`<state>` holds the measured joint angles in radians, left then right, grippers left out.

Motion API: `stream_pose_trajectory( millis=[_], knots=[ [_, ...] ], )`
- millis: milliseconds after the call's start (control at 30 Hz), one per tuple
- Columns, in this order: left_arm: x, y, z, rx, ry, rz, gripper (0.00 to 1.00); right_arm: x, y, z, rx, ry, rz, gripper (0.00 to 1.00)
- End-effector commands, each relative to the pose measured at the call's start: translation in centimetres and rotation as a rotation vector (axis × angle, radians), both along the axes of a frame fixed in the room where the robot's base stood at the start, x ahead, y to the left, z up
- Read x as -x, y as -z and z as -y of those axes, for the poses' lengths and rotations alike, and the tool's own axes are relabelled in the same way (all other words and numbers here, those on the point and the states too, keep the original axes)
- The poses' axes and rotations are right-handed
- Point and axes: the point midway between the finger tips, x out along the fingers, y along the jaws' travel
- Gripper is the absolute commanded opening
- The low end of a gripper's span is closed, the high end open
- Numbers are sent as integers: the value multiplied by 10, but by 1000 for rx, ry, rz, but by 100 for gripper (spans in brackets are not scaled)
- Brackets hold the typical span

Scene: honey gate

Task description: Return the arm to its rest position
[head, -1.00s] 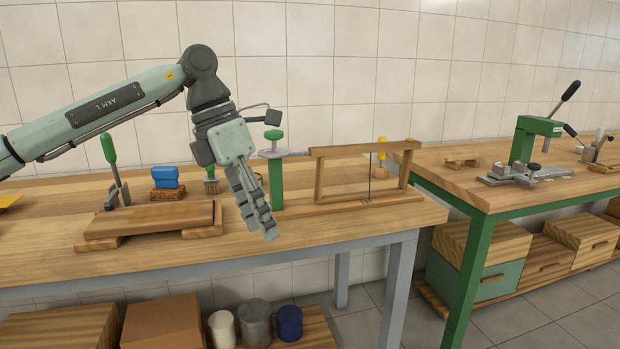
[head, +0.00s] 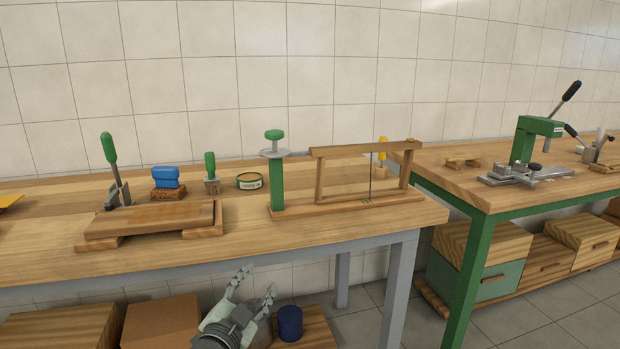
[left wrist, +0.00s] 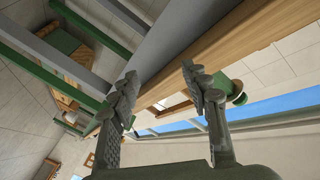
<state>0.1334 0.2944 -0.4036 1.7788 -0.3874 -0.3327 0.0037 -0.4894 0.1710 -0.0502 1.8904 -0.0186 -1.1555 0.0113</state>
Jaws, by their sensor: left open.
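My left gripper (head: 254,288) is low in the head view, in front of the workbench (head: 330,236) and below its top. Its two fingers are spread and point up and to the right, with nothing between them. In the left wrist view the same gripper (left wrist: 168,88) shows both fingers apart and empty, with the bench's underside and edge beyond them. The rest of the left arm is out of the head view. My right gripper is not seen.
On the bench stand a wooden gate-like frame (head: 318,180) with a green post (head: 277,186), a wooden board (head: 150,219), a blue-handled brush (head: 166,178) and a tin (head: 249,181). A blue pot (head: 290,322) stands below. A green-legged table (head: 475,260) is at right.

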Motion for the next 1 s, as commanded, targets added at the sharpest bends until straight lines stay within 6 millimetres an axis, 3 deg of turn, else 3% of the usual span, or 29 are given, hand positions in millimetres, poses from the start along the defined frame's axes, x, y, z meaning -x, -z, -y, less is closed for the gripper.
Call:
stream_pose_trajectory(
  millis=[33,200,367,500,600,700,833,1000],
  knots=[
    [14,36,-18,31,-60,-102,47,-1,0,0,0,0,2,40],
    [73,140,-72,111,-245,-422,47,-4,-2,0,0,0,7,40],
    [154,224,-110,167,-400,-714,47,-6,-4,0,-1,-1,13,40],
    [236,279,-134,205,-519,-953,47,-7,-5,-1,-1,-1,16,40],
    [286,303,-145,223,-583,-1087,47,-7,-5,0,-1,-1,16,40],
    [323,318,-151,235,-627,-1182,47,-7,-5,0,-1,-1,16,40],
    [346,325,-155,242,-653,-1241,47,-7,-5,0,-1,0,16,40],
    [350,326,-155,242,-658,-1251,47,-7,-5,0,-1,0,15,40]
  ],
)
